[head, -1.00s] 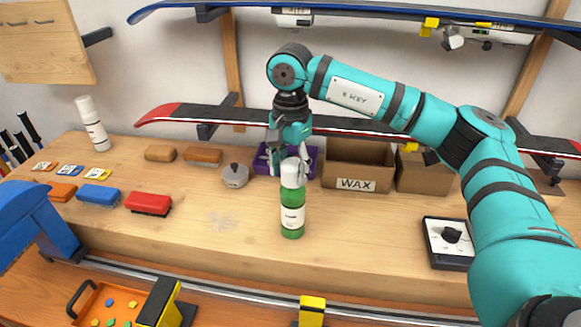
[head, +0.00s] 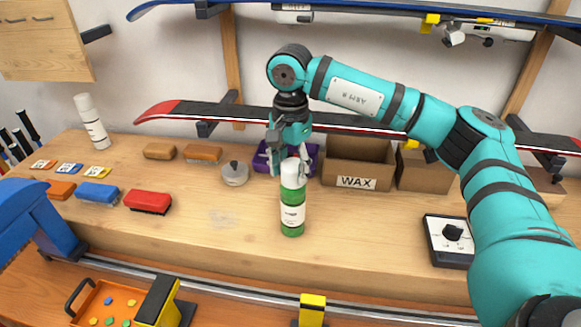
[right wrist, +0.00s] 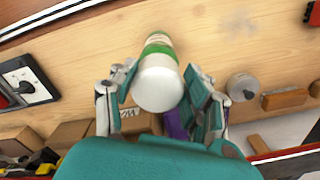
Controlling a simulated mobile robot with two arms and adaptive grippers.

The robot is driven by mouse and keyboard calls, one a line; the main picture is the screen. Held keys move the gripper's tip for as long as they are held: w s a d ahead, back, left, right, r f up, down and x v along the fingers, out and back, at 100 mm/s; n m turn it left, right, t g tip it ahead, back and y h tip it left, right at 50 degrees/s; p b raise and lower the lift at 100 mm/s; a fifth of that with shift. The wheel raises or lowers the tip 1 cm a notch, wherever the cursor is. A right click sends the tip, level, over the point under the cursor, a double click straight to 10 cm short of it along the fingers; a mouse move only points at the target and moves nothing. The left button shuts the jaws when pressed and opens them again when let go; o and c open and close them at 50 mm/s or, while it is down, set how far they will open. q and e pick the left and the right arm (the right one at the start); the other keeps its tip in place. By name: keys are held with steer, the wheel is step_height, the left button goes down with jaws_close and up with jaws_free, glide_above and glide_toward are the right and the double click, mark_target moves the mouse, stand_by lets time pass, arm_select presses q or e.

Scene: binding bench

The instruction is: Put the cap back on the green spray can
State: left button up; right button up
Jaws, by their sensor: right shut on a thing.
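The green spray can (head: 293,212) stands upright near the middle of the bench, with a white label on its front. The white cap (head: 291,171) sits at the top of the can, in line with it. No gap shows between cap and can, though I cannot tell how firmly it is seated. My right gripper (head: 286,168) comes from above and behind and is shut on the cap. In the right wrist view the round white cap (right wrist: 159,89) is between the two fingers, with the can's green body (right wrist: 160,48) beyond it. My left gripper is not in view.
Behind the can are a purple bin (head: 263,163), a WAX box (head: 345,181) and a round grey-lidded tin (head: 235,174). A black-framed dial box (head: 447,247) stands right. Brushes (head: 148,201) and a white bottle (head: 97,130) are left. Bench beside the can is clear.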

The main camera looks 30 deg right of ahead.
stand_by(0.3)
steer(key=o, duration=1.3)
steer(key=shift+c, duration=0.2)
steer(key=shift+r, duration=0.1)
steer(key=shift+r+p, duration=1.85)
steer(key=shift+r, duration=1)
steer(key=shift+c, duration=0.2)
jaws_close()
